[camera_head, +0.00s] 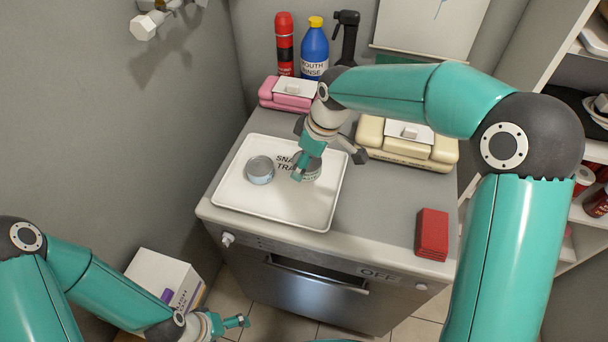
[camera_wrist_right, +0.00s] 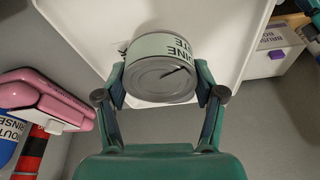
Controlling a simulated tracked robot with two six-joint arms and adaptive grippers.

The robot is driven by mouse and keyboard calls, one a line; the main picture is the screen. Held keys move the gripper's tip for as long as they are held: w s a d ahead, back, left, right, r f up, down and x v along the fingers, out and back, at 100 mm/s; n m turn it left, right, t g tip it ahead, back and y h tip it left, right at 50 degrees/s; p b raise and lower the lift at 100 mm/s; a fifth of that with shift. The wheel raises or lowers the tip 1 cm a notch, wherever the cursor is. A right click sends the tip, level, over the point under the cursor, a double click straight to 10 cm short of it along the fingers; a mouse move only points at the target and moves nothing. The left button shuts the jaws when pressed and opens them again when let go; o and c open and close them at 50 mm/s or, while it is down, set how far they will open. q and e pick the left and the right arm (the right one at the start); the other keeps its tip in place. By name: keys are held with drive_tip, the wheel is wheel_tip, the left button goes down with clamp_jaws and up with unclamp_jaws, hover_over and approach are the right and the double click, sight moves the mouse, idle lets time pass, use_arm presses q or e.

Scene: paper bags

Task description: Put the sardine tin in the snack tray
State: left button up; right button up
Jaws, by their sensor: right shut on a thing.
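The white snack tray (camera_head: 231,200) lies on top of a grey cabinet. One round tin (camera_head: 260,170) stands in its left part. In the right wrist view this held tin (camera_wrist_right: 160,78) sits between both fingers (camera_wrist_right: 160,95), with a pale label partly readable as ending in "INE". I cannot tell whether it touches the tray floor. My left gripper (camera_head: 238,322) is low at the bottom, away from the tray; its finger opening is unclear.
A pink case (camera_head: 285,94), a cream case (camera_head: 408,145), a red spray can (camera_head: 284,45) and a blue mouth rinse bottle (camera_head: 314,48) stand behind the tray. A red block (camera_head: 432,234) lies front right. A white box (camera_head: 165,280) stands below left.

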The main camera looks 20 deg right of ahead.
sight(306, 184)
drive_tip(key=shift+f, duration=2.55)
drive_tip(key=shift+f, duration=0.15)
drive_tip(key=o, duration=1.2)
drive_tip(key=v, duration=1.2)
drive_tip(key=shift+s, duration=0.1)
